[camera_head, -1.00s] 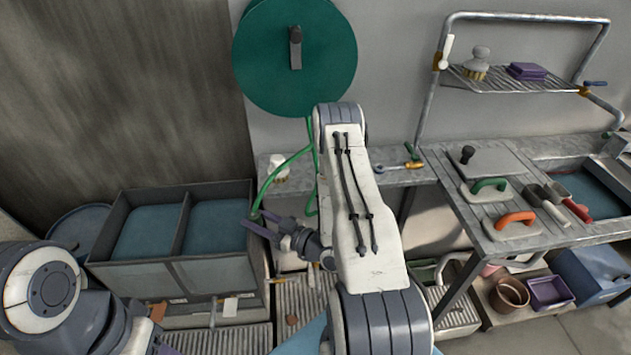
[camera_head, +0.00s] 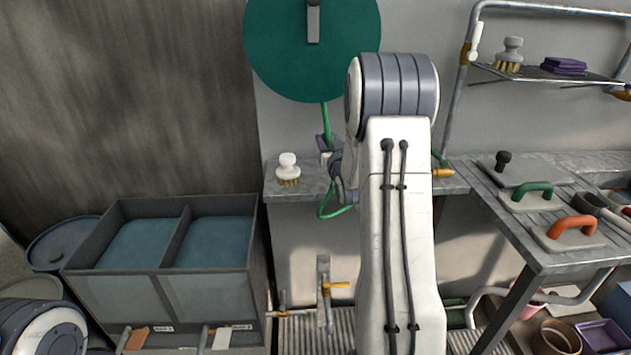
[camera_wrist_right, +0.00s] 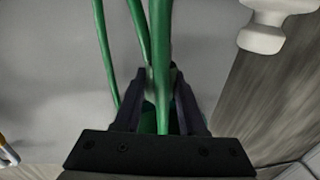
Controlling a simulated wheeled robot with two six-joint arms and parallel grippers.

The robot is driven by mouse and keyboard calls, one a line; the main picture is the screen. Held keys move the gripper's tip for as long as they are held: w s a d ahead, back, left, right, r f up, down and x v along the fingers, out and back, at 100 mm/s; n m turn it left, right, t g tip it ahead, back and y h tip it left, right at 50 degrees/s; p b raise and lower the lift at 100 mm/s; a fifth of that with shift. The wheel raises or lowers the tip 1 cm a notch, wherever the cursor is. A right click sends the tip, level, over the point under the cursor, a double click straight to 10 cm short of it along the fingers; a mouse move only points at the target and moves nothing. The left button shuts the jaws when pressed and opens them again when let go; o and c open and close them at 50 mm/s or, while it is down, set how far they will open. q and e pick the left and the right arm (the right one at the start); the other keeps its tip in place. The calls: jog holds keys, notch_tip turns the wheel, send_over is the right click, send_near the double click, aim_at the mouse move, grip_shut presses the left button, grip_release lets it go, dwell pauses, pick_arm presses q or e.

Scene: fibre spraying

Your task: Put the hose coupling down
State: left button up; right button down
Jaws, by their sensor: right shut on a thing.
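My right gripper (camera_head: 325,148) is just above the narrow bench below the green hose reel, partly hidden by my right arm. In the right wrist view its dark fingers (camera_wrist_right: 160,100) are shut around the end of the green hose (camera_wrist_right: 138,35). The hose coupling is mostly hidden between the fingers, so I cannot tell whether it touches the bench. In the head view the hose (camera_head: 325,115) hangs from the reel (camera_head: 312,60), and a loop of it droops over the bench's front edge. My left gripper is out of view.
A white brush (camera_head: 288,168) stands on the bench (camera_head: 285,192) left of my right gripper. A brass-coloured fitting (camera_head: 442,172) lies right of my arm. Pipes with yellow valve handles (camera_head: 336,285) stand below. A two-part water basin (camera_head: 160,275) is at left.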

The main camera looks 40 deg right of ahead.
notch_tip(320, 180, down, 8)
jog(key=shift+f, duration=0.1)
jog(key=shift+f+b, duration=0.1)
jog(key=shift+b, duration=0.25)
jog(key=shift+c, duration=2.4)
grip_release()
jog(key=shift+s, duration=0.1)
